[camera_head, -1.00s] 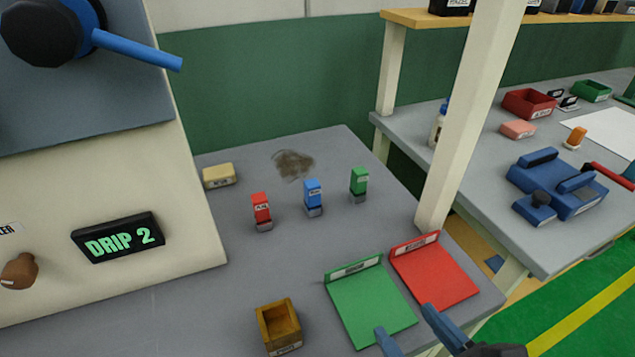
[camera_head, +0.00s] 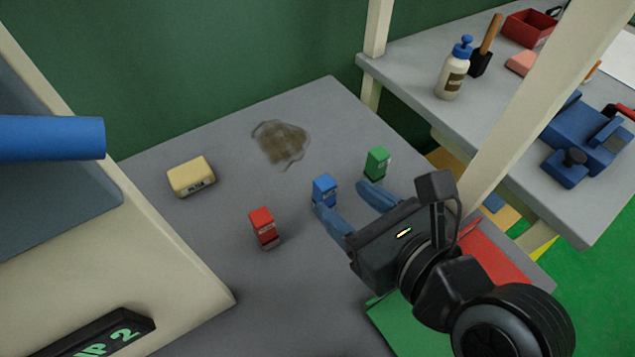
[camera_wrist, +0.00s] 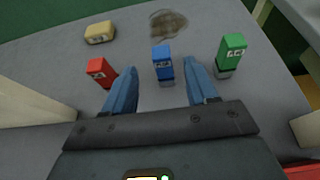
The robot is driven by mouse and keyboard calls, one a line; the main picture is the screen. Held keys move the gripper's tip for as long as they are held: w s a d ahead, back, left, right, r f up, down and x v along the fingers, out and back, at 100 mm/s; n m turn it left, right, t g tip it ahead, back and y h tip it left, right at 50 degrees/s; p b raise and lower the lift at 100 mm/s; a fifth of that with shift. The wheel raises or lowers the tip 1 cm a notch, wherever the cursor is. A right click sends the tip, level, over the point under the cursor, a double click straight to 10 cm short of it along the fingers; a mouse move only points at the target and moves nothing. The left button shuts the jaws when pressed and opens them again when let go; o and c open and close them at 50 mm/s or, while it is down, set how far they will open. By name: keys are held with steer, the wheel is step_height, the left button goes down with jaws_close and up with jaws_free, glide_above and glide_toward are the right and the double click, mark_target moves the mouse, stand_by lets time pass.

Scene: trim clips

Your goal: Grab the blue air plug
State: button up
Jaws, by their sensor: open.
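In the wrist view the blue plug (camera_wrist: 162,62) shows between the two fingertips (camera_wrist: 162,70), apart from both. The red plug (camera_wrist: 101,72) is just outside the left finger and the green plug (camera_wrist: 231,52) outside the right one. In the head view one finger hides the blue plug's lower part.
A yellow block (camera_head: 191,177) and a brown stain (camera_head: 281,143) lie farther back on the table. A green tray (camera_head: 385,325) and a red tray (camera_head: 500,262) are partly behind my arm. A cream post (camera_head: 530,110) stands at the right, and a cream housing (camera_head: 150,270) at the left.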

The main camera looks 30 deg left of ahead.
mark_target(330, 188)
steer(key=shift+x, duration=3.2)
steer(key=shift+c, duration=0.3)
steer(key=shift+d, duration=0.1)
steer(key=c, duration=1)
steer(key=shift+r, duration=0.1)
